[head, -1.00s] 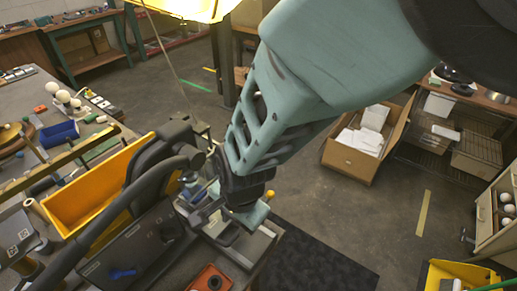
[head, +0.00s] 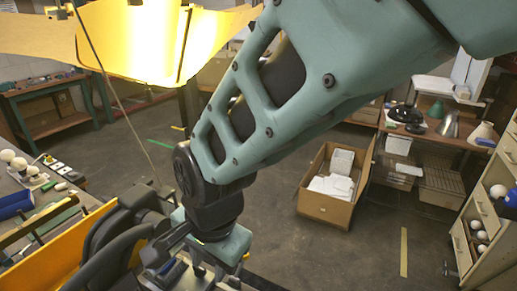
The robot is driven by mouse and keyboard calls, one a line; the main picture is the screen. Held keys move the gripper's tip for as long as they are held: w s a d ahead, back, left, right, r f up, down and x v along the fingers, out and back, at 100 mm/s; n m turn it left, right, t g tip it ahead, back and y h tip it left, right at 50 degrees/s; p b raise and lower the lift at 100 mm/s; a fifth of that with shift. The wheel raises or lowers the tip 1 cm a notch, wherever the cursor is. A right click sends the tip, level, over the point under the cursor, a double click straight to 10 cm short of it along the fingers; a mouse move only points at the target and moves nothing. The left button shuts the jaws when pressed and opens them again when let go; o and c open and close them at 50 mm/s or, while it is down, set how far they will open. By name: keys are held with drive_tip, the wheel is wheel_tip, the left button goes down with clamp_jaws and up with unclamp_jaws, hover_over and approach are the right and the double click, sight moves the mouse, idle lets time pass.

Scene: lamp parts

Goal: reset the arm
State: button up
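My teal arm reaches down from the upper right of the head view, over the left part of the room. My gripper (head: 190,271) hangs below the dark wrist joint, low in the picture above the cluttered workbench. Its fingers are partly hidden and run close to the lower picture edge. I cannot tell whether they are open or shut, or whether they hold anything. No lamp part can be made out clearly in the gripper.
A yellow bin (head: 62,262) and dark curved equipment (head: 118,240) are beside my gripper. Bulbs (head: 18,163) stand on the left bench. A bright yellow lampshade-like canopy (head: 130,40) hangs above.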

drive_tip(key=s+d+r+n, duration=0.2)
drive_tip(key=d+n, duration=0.4)
drive_tip(key=d, duration=0.6)
drive_tip(key=s+d+r+n+h, duration=0.1)
drive_tip(key=s+d+n, duration=0.4)
drive_tip(key=d, duration=0.8)
drive_tip(key=shift+s+d+r+n+g, duration=0.2)
drive_tip(key=shift+r+n+g, duration=0.2)
drive_tip(key=shift+r+n, duration=0.35)
